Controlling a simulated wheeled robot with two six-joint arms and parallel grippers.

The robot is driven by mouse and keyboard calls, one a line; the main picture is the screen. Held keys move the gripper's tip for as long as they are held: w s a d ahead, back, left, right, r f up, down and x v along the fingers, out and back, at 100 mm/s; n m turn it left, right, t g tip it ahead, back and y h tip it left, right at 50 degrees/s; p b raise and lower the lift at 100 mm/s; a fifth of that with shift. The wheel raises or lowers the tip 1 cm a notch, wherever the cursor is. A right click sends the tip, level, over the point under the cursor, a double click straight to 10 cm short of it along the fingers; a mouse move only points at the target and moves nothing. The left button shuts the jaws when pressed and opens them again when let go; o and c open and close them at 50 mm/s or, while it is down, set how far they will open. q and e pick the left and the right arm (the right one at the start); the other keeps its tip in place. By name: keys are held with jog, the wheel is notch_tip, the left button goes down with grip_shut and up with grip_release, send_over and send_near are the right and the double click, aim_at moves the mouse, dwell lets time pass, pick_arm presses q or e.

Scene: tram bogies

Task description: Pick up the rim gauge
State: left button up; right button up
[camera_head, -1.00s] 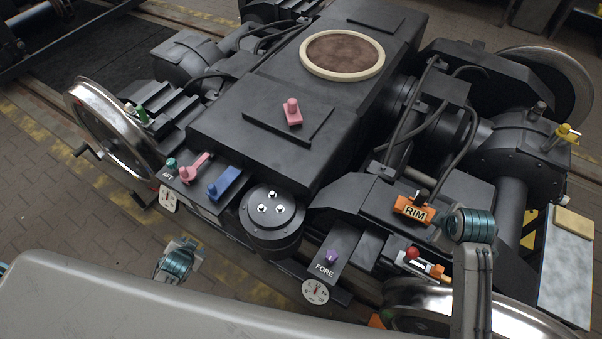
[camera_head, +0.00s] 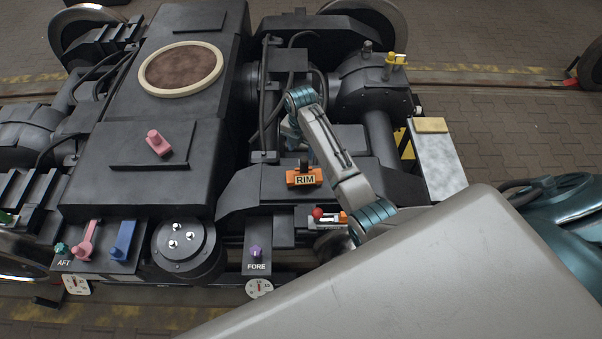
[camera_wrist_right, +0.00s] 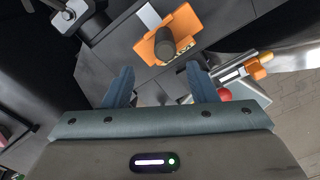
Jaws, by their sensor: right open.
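An orange block marked RIM (camera_head: 304,178), with a dark upright knob, sits on a black ledge of the bogie. It also shows in the right wrist view (camera_wrist_right: 183,27), at the top centre, with its dark knob towards me. My right gripper (camera_wrist_right: 160,85) is open and empty. Its two blue fingers point towards the block, which lies beyond the fingertips and not between them. In the head view my right arm reaches over the bogie beside the block, and its fingertips cannot be made out. My left gripper is not in view.
A red-knobbed tool with orange parts (camera_head: 330,217) lies just below the block. A purple knob (camera_head: 257,251) stands on the FORE plate. Blue (camera_head: 123,240) and pink (camera_head: 85,240) handles are at the left. A yellow valve (camera_head: 394,60) and black hoses stand behind my arm.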

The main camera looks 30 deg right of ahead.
aim_at(304, 159)
jog(key=shift+f, duration=0.8)
jog(key=f, duration=0.1)
jog(key=f+p, duration=0.1)
jog(key=f, duration=0.2)
jog(key=shift+s+d+f, duration=0.1)
jog(key=shift+s+d, duration=0.15)
jog(key=shift+d, duration=0.15)
jog(key=shift+f, duration=0.55)
grip_shut()
